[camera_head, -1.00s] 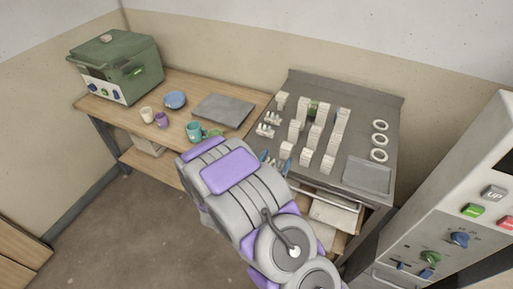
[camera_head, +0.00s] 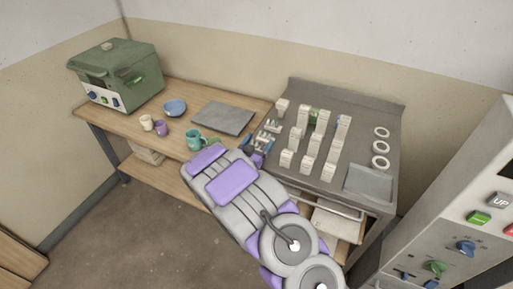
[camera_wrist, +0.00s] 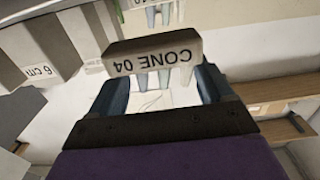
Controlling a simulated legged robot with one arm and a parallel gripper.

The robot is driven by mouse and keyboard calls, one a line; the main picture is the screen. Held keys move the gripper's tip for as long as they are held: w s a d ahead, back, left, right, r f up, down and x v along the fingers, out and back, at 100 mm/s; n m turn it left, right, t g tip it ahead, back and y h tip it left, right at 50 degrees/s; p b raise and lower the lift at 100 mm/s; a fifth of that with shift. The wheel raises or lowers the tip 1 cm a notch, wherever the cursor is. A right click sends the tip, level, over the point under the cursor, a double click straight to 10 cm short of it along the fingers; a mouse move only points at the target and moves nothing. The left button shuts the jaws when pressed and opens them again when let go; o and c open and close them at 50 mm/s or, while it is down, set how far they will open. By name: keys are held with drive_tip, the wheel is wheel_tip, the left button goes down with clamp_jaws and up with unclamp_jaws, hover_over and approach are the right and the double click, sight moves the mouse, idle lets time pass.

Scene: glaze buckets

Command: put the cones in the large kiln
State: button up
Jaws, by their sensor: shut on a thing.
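My gripper (camera_wrist: 160,78) is shut on a pale block marked "CONE 04" (camera_wrist: 152,56), with several thin cones attached. The label reads upside down in the wrist view. In the head view my gripper (camera_head: 262,144) is at the left edge of the grey metal table, and its fingertips are hard to make out. Another cone set (camera_head: 272,126) stands just beyond it on that table; a similar set shows in the wrist view (camera_wrist: 150,14). A large light-grey cabinet with buttons and knobs (camera_head: 455,215), possibly the large kiln, stands at the right, partly out of view.
Several white posts (camera_head: 312,145) stand on the metal table (camera_head: 335,95), close to my gripper's right. White rings (camera_head: 380,148) lie farther right. The wooden table (camera_head: 185,93) holds a small green kiln (camera_head: 120,75), cups, a blue bowl (camera_head: 174,107) and a grey slab (camera_head: 222,117).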

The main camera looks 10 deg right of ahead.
sight(257, 147)
drive_tip(key=shift+w, duration=0.4)
drive_tip(key=f, duration=0.1)
drive_tip(key=w+f+b, duration=0.1)
drive_tip(key=f, duration=0.1)
drive_tip(key=shift+a, duration=0.15)
drive_tip(key=shift+s+f, duration=0.1)
drive_tip(key=shift+f, duration=0.15)
drive_tip(key=o, duration=1)
drive_tip(key=shift+c, duration=0.2)
drive_tip(key=shift+f+b, duration=0.1)
drive_tip(key=shift+b, duration=0.2)
drive_tip(key=p+v, duration=0.4)
drive_tip(key=v, duration=1.3)
drive_tip(key=shift+a, duration=0.2)
